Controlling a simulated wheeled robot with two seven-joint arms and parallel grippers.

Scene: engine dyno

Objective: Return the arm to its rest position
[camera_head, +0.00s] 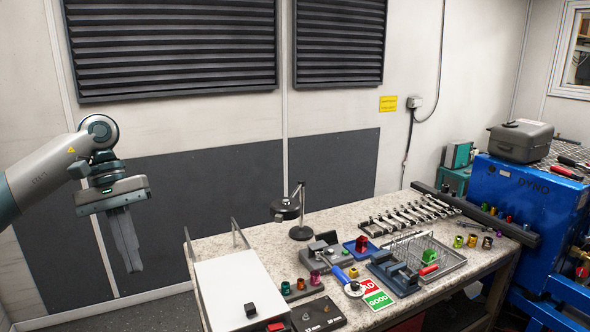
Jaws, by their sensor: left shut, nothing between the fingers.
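My left arm (45,172) comes in from the left edge. My left gripper (126,240) hangs with its fingers pointing down, in front of the dark wall panel. It is shut with nothing in it. It is left of the workbench (285,252) and apart from it, above the floor. My right gripper is not in this view.
A white board (233,287) lies at the bench's left end beside thin upright rods. A black stand (300,230), a wire rack tray (440,262) and a row of wrenches (405,215) stand further right. A blue dyno machine (515,197) is at the right.

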